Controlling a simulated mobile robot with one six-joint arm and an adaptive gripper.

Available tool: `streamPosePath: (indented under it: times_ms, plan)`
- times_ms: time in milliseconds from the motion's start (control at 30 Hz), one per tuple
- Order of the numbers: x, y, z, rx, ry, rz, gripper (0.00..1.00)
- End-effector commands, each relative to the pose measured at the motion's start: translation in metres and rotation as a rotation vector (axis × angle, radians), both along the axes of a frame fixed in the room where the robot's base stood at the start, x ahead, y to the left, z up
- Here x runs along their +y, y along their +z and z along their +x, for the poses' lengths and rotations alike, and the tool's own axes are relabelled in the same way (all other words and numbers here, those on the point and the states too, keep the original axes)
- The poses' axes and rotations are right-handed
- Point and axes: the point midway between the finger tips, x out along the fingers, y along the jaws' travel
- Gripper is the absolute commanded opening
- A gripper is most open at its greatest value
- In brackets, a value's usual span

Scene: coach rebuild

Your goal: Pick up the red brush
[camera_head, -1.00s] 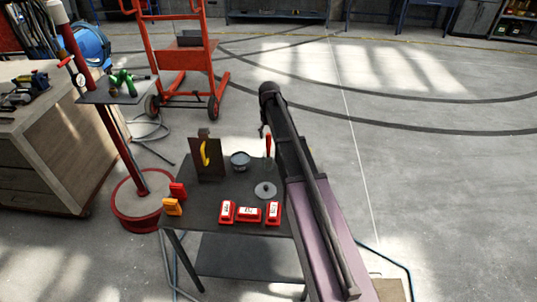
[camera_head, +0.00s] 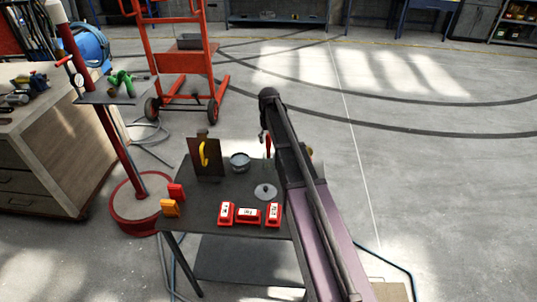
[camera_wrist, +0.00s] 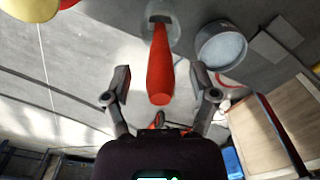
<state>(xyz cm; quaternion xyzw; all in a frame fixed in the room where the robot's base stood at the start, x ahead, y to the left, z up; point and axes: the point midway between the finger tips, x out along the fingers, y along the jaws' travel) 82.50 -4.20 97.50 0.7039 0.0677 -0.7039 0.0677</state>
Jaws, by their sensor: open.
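The red brush (camera_head: 268,145) shows in the head view as a thin red handle at the table's back right, partly hidden by my arm. In the wrist view its red handle (camera_wrist: 160,68) points toward the camera. Its far end is in or at a pale, see-through container (camera_wrist: 172,35), whose exact form I cannot tell. My gripper (camera_wrist: 161,82) is open, with one finger on each side of the handle's near end. No clear contact shows. In the head view my gripper is mostly hidden by my arm.
The dark table (camera_head: 215,212) also holds a grey tin (camera_head: 240,161), a brown upright board (camera_head: 207,158) with a yellow handle, a grey disc (camera_head: 264,191) and several red boxes (camera_head: 248,215). The tin is close beside the brush. A red post (camera_head: 115,150) stands left.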

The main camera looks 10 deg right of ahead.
Motion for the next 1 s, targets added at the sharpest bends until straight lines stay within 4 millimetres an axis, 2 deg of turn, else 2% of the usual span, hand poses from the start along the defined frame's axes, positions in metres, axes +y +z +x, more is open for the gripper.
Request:
streamPosePath:
  times_ms: [33,333,1000]
  plan:
    - [0.000,-0.008,0.000,0.000,0.000,0.000,0.75]
    - [0.000,-0.027,0.000,0.000,0.000,0.000,0.75]
    - [0.000,-0.030,0.000,0.000,0.000,0.000,0.75]
